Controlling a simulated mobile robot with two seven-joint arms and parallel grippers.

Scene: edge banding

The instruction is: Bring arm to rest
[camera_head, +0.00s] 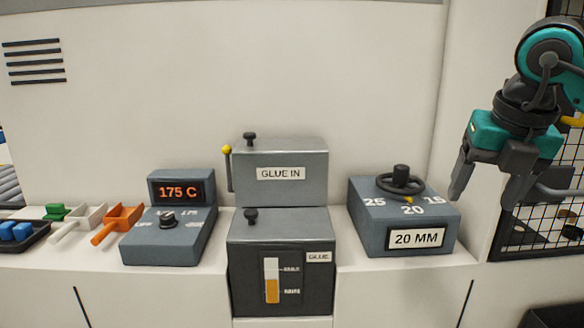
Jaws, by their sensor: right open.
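My right gripper (483,192) hangs at the right side of the head view, teal and dark grey, with its fingers pointing down. Its fingers are apart with nothing between them. It is to the right of the grey 20 MM dial box (364,220) and appears apart from it. The dial box carries a black handwheel (401,183) with the marks 25, 20 and 15 around it. My left gripper is not in this view.
A grey GLUE IN unit (305,190) stands mid-ledge, above a dark glue box (318,262). Left of it are a controller reading 175 C (180,192), an orange scoop (123,216), a white scoop (90,215) and a dark tray (38,238). A black mesh panel (545,225) is at right.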

